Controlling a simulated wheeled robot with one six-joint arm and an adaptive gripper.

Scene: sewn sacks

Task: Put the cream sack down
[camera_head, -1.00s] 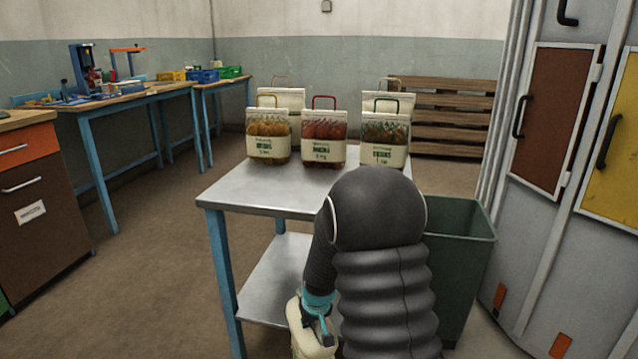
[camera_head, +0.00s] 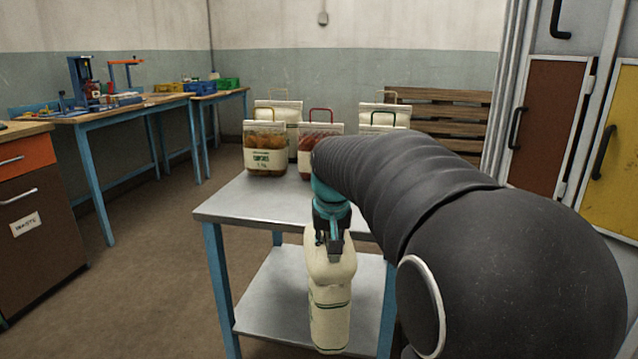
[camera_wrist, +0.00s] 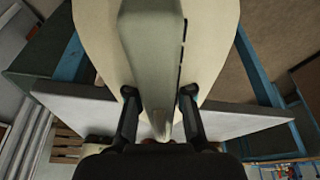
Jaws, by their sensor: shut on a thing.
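The cream sack (camera_head: 330,295) hangs upright from my gripper (camera_head: 333,248) in the head view, in front of the near edge of the metal table (camera_head: 235,205). My gripper is shut on the top of the sack. In the wrist view the sack (camera_wrist: 205,40) fills the upper middle, and the fingers of my gripper (camera_wrist: 160,100) press on its folded top from both sides. The sack's lower end shows in front of the table's lower shelf (camera_head: 275,290).
Several sacks with handles stand at the back of the table top, among them an orange-brown one (camera_head: 265,150) and a red one (camera_head: 306,160). The table's front left top is bare. Wooden pallets (camera_head: 450,120) lean at the back wall. A workbench (camera_head: 100,112) stands at left.

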